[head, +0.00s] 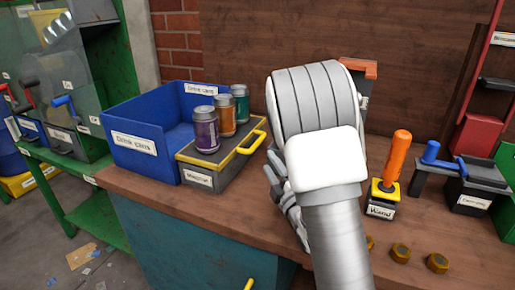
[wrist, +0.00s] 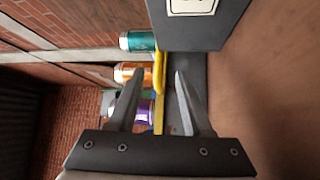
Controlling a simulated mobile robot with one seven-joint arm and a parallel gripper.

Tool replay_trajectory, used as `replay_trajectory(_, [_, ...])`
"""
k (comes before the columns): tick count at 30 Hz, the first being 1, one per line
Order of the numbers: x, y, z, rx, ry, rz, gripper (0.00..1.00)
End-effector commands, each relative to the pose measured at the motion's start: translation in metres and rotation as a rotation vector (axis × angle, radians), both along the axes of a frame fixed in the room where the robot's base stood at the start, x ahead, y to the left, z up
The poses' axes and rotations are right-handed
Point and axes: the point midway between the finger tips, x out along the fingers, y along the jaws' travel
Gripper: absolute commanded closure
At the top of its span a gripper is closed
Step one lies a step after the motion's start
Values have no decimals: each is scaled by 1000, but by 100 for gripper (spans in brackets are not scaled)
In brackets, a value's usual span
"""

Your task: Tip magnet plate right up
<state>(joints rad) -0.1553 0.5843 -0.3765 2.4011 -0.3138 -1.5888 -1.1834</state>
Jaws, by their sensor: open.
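The magnet plate (head: 222,172) is a flat dark grey block with a white label and a yellow handle (head: 248,143) along its near edge. Several cans, purple (head: 206,135), orange (head: 226,118) and teal (head: 240,102), stand on it. My gripper (head: 276,172) is just right of the handle, partly hidden behind my arm. In the wrist view my gripper (wrist: 160,73) is open and empty, and the yellow handle (wrist: 158,76) shows between the fingertips. I cannot tell whether the fingers touch it.
A blue drink cans bin (head: 135,145) stands left of the plate. An orange-handled wand (head: 397,155), a blue-handled device (head: 440,160) and several brass nuts (head: 400,252) are on the bench to the right. A dark labelled block (wrist: 205,30) is close in the wrist view.

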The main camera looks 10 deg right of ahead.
Motion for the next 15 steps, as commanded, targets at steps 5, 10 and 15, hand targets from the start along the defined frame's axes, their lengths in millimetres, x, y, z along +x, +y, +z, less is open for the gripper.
replay_trajectory(5, [38,8,4,-1,-1,2,50])
replay_trajectory(10, [69,13,9,-1,-2,1,50])
replay_trajectory(15, [90,18,11,0,0,1,50])
